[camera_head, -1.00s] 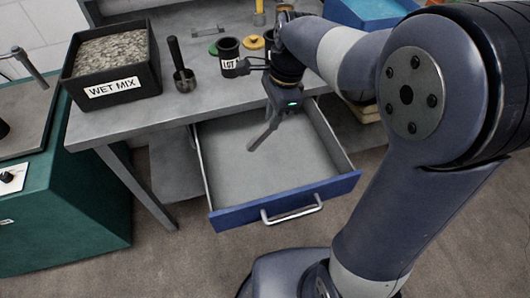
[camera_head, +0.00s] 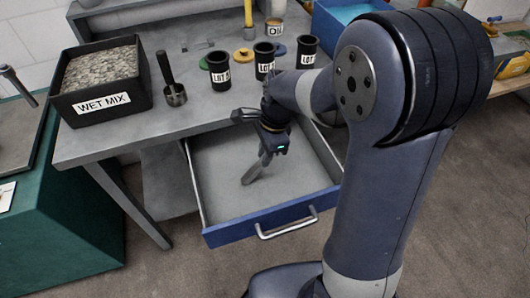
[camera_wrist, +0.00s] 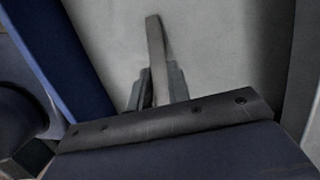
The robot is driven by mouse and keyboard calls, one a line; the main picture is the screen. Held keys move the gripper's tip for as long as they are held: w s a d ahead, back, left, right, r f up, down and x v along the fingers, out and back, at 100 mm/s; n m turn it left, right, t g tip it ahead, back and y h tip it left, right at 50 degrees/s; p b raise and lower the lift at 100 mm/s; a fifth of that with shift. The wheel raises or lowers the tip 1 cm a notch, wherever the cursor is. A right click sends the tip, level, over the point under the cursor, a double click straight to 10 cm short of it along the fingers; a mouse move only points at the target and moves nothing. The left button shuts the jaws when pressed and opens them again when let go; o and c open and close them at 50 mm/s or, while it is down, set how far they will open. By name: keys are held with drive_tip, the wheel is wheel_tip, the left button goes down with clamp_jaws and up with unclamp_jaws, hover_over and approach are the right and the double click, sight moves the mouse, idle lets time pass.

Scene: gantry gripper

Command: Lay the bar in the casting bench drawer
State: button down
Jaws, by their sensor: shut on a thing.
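The drawer (camera_head: 222,193) of the casting bench (camera_head: 130,133) is pulled open, with a blue front and a pale grey, empty floor. My gripper (camera_head: 266,158) is inside the drawer's outline, pointing down. It is shut on a grey bar (camera_head: 252,173), which slants down to the left from the fingers. In the wrist view the bar (camera_wrist: 156,50) sticks out between the two fingers (camera_wrist: 158,88) above the drawer floor. Its far end looks close to the floor, but I cannot tell whether it touches. The bar's held end is hidden by the fingers.
On the bench stand a WET MIX bin (camera_head: 100,82), a ladle-like cup (camera_head: 174,92) and black lot cups (camera_head: 220,72). The drawer's blue front (camera_head: 270,220) and side walls surround the gripper. A teal cabinet (camera_head: 60,190) stands at left.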

drive_tip(key=shift+f, duration=0.2)
drive_tip(key=c, duration=1.3)
unclamp_jaws()
drive_tip(key=shift+r, duration=0.1)
drive_tip(key=r, duration=0.4)
drive_tip(key=d+r+p, duration=0.1)
drive_tip(key=r, duration=0.3)
drive_tip(key=d+r, duration=0.1)
drive_tip(key=r, duration=0.3)
drive_tip(key=shift+w+d+p, duration=0.1)
drive_tip(key=shift+w+p, duration=0.2)
drive_tip(key=shift+w, duration=0.05)
